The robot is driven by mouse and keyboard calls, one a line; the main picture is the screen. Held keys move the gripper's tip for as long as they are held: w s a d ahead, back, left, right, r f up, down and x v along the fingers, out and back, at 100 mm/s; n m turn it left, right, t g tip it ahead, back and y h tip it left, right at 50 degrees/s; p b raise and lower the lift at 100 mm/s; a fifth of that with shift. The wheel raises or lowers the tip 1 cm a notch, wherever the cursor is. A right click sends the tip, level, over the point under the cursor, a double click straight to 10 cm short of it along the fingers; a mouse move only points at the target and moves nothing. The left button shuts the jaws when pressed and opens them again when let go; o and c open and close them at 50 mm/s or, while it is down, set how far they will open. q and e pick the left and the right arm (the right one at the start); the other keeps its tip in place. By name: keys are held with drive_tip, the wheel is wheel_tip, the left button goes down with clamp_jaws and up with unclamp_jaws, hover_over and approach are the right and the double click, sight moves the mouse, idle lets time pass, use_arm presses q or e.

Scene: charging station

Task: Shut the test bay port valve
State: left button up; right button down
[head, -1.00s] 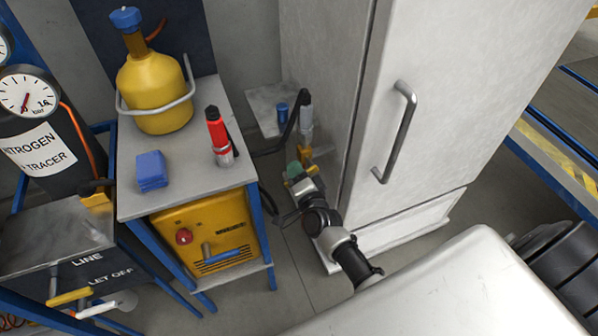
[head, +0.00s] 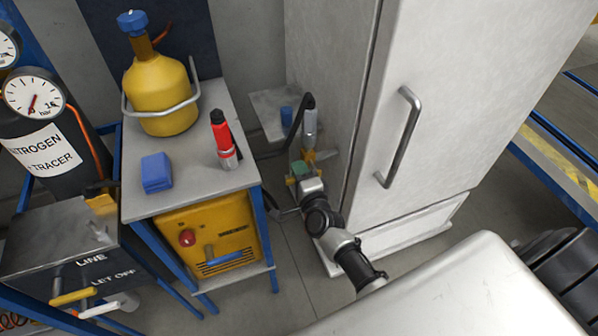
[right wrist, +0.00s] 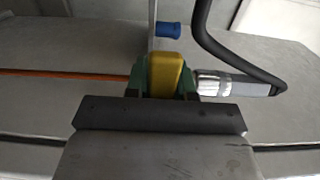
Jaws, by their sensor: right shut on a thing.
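My right gripper (head: 301,170) reaches low beside the white cabinet, in the gap next to the grey bench. In the right wrist view its green-padded fingers (right wrist: 165,78) are shut on a yellow lever (right wrist: 165,76), which looks like the port valve's handle. Some yellow of the valve (head: 309,156) also shows just beyond the gripper in the head view. A grey metal coupling (right wrist: 232,85) with a black hose sits right beside the fingers. The valve body is mostly hidden, so I cannot tell its exact position. My left gripper is not in view.
The white cabinet (head: 440,90) with a bar handle stands close on the right. A bench (head: 195,190) on the left holds a yellow cylinder (head: 160,95), a red torch-like tool (head: 224,140) and a blue block (head: 156,172). A blue knob (head: 286,116) is behind the gripper.

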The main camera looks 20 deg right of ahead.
drive_tip(key=c, duration=1)
unclamp_jaws()
drive_tip(key=shift+o, duration=0.2)
drive_tip(key=shift+s, duration=0.1)
drive_tip(key=s, duration=1)
drive_tip(key=shift+s+a, duration=0.35)
drive_tip(key=shift+a, duration=0.1)
